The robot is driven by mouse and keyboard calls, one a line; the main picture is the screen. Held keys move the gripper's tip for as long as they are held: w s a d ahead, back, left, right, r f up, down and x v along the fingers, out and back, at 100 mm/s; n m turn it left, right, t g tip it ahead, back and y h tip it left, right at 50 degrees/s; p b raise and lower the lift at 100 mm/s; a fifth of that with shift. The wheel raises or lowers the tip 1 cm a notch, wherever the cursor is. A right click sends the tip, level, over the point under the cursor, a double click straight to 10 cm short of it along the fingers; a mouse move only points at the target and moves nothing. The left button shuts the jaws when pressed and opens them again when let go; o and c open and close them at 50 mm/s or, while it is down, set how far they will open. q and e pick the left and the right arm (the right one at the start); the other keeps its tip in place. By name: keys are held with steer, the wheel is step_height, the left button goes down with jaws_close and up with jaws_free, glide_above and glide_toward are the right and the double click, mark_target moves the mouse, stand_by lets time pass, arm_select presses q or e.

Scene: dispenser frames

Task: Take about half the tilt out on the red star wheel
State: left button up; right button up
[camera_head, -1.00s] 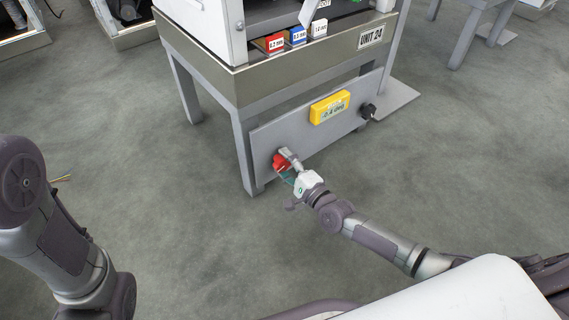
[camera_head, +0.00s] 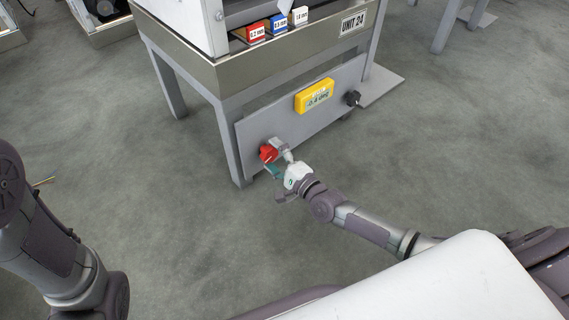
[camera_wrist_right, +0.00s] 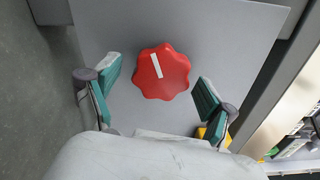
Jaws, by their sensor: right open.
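The red star wheel (camera_head: 267,153) is on the grey panel at the lower left of the unit. In the right wrist view the wheel (camera_wrist_right: 175,82) faces me, with a white line on it that leans slightly left at its top. My right gripper (camera_head: 276,158) is open at the wheel. In the right wrist view its teal-padded fingers (camera_wrist_right: 157,88) stand left and right of the wheel, with a gap on each side. The yellow level display (camera_head: 314,96) is on the same panel; its reading looks like 0.4 deg, sign unclear. My left gripper is out of view.
A black knob (camera_head: 352,98) is at the panel's right end. Red, blue and white labelled blocks (camera_head: 278,25) sit on the unit's ledge above, beside the UNIT 24 plate (camera_head: 353,21). Table legs stand around the panel. The floor in front is clear.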

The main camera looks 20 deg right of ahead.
steer(key=v, duration=1.1)
steer(key=shift+s, duration=0.2)
